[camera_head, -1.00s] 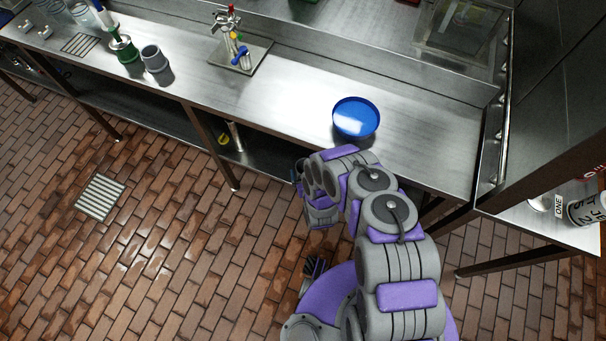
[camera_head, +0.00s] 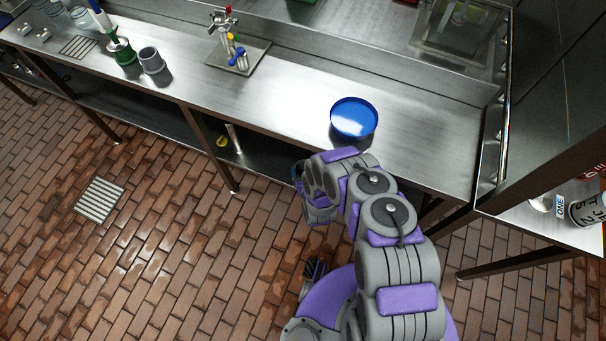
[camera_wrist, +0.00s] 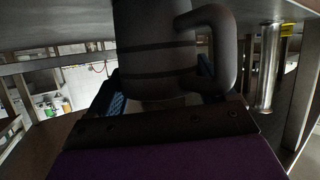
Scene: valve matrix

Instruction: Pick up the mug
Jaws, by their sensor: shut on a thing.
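A dark grey mug (camera_wrist: 155,40) with darker bands fills the upper middle of the wrist view, its handle (camera_wrist: 218,45) to the right. My gripper (camera_wrist: 160,88) is shut on it, with a bluish finger on each side of its body. The mug looks upright, and its top is cut off by the frame edge. In the head view my arm's wrist end is beside the counter's front edge, and the held mug is hidden there.
The steel counter (camera_head: 278,112) carries a blue bowl (camera_head: 354,118) near my arm, a tap fixture (camera_head: 238,55), a grey cup (camera_head: 151,61) and a green container (camera_head: 122,52). Brick floor is open at left.

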